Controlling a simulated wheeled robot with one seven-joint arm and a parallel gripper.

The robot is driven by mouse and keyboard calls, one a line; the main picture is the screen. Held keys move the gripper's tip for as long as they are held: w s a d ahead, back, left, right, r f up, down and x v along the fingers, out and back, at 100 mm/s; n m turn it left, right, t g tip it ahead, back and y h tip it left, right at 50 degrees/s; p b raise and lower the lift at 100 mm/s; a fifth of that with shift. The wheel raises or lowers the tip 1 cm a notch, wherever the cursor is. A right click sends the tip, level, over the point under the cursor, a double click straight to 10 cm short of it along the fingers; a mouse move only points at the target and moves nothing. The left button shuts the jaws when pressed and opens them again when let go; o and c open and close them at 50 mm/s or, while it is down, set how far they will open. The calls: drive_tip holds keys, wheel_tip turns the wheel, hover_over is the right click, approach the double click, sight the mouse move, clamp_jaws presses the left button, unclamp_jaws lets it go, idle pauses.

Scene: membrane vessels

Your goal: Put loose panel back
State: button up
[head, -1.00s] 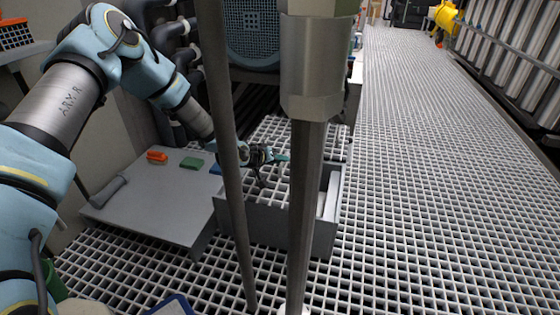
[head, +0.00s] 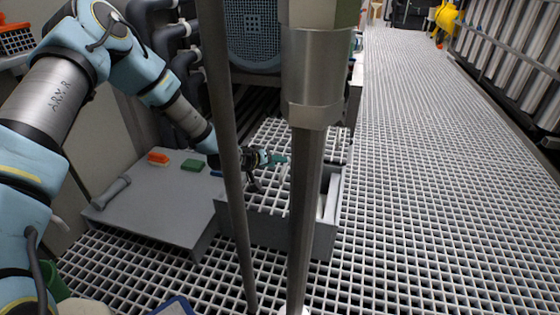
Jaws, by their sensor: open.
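A section of light grating (head: 270,190) shows inside a grey raised frame (head: 270,230) near the middle of the head view. I take this section as the loose panel, but cannot tell whether it is separate from the surrounding grating. My gripper (head: 270,167) is over the frame's left part, with its fingers spread and nothing visible between them. Whether it touches the grating cannot be told. A dark thin pole and a thick metal post hide parts of the frame and grating.
A grey low platform (head: 155,215) left of the frame carries an orange brush (head: 158,158), a green block (head: 192,165) and a grey bar (head: 111,193). The thin pole (head: 225,130) and thick post (head: 305,190) stand in front. The grating floor (head: 430,180) at right is clear.

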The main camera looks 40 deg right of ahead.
drive_tip(key=p+v, duration=0.2)
drive_tip(key=v, duration=0.7)
drive_tip(key=shift+f, duration=0.1)
drive_tip(key=w+a+r+n+t+y, duration=0.1)
drive_tip(key=w+a+r+y, duration=0.2)
drive_tip(key=a, duration=0.6)
drive_tip(key=w+a+r+y, duration=0.2)
drive_tip(key=w+a+r, duration=0.1)
drive_tip(key=a, duration=0.6)
drive_tip(key=w+a+r+n+t+y, duration=0.1)
drive_tip(key=w+a+r+y, duration=0.2)
drive_tip(key=a, duration=0.6)
drive_tip(key=s+a+r+n+g+y, duration=0.1)
drive_tip(key=s+a+r, duration=0.3)
drive_tip(key=a, duration=0.6)
drive_tip(key=s+a+r+n+g+y, duration=0.1)
drive_tip(key=s+a+r+n, duration=0.3)
drive_tip(key=a, duration=0.6)
drive_tip(key=shift+s+r+y, duration=0.4)
drive_tip(key=shift+s+r, duration=0.1)
drive_tip(key=shift+s, duration=0.6)
